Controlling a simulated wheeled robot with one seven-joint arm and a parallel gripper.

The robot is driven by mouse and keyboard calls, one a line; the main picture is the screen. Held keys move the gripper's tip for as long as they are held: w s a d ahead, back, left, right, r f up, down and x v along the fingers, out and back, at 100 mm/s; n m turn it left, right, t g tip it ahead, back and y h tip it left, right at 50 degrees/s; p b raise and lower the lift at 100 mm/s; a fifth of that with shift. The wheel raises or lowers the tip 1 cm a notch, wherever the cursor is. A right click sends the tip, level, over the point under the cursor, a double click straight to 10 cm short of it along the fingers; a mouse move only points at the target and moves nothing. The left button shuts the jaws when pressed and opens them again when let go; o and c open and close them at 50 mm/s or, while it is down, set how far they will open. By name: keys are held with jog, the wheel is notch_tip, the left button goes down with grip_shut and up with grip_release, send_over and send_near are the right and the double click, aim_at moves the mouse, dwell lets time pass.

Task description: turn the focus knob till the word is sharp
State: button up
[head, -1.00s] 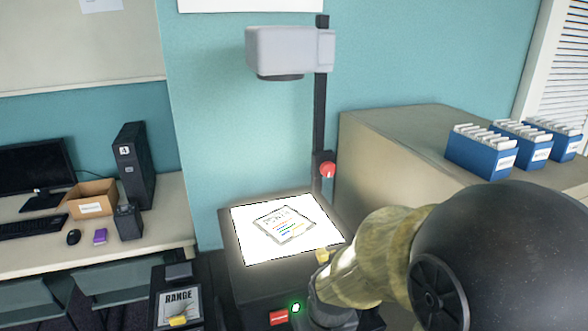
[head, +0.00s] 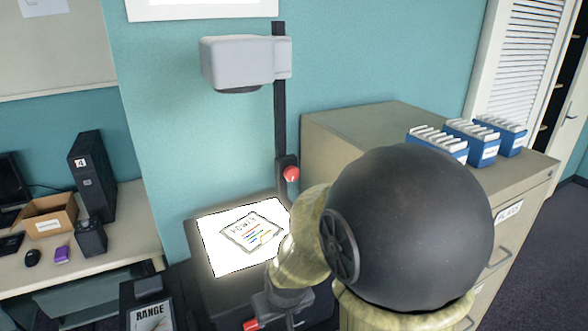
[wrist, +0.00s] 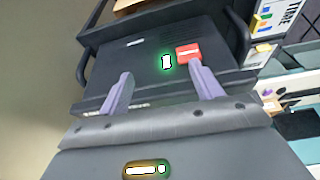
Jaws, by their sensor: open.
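The overhead projector has a grey head (head: 243,62) on a dark upright post (head: 280,125). A red focus knob (head: 291,174) sits low on the post, above the back of the lit stage (head: 212,240). A sheet (head: 250,232) with a word and coloured lines lies on the stage. My gripper (wrist: 162,88) is open and empty, in front of the projector's dark front and apart from the knob. In the head view my arm hides part of the stage. Only the lower edge of the wall screen (head: 200,8) shows, so the projected word is out of view.
A red switch (wrist: 188,53) and a green-lit light (wrist: 166,62) are on the projector's front. A cabinet (head: 370,120) with blue file boxes (head: 472,142) stands at right. A desk (head: 120,240) with a computer tower (head: 92,175) is at left. A "RANGE" gauge (head: 150,315) stands lower left.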

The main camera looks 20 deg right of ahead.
jog(key=w+d+r+t+p, duration=0.2)
jog(key=w+d, duration=0.1)
jog(key=w, duration=0.1)
jog(key=w+d+r+t+p, duration=0.2)
jog(key=w+d+r, duration=0.1)
jog(key=w+d, duration=0.1)
jog(key=w+d+r+t+h+p, duration=0.1)
jog(key=w+d+r+t+p, duration=0.1)
jog(key=w, duration=0.4)
jog(key=shift+w+d+r+t+p, duration=0.1)
jog(key=shift+d+t+p, duration=0.15)
jog(key=shift+d, duration=0.35)
jog(key=shift+w+d+r+t+p, duration=0.15)
jog(key=shift+d+t, duration=0.1)
jog(key=shift+d, duration=0.35)
jog(key=w+d+r+t+y+p, duration=0.1)
jog(key=d+r+t+p, duration=0.1)
jog(key=d+t, duration=0.5)
jog(key=shift+w+d+r+y, duration=0.4)
jog(key=shift+d+r, duration=0.1)
jog(key=shift+r, duration=0.2)
jog(key=p, duration=0.9)
send_near(293, 176)
jog(key=w, duration=0.8)
jog(key=shift+a, duration=0.1)
jog(key=shift+w+f, duration=0.1)
jog(key=shift+w, duration=0.6)
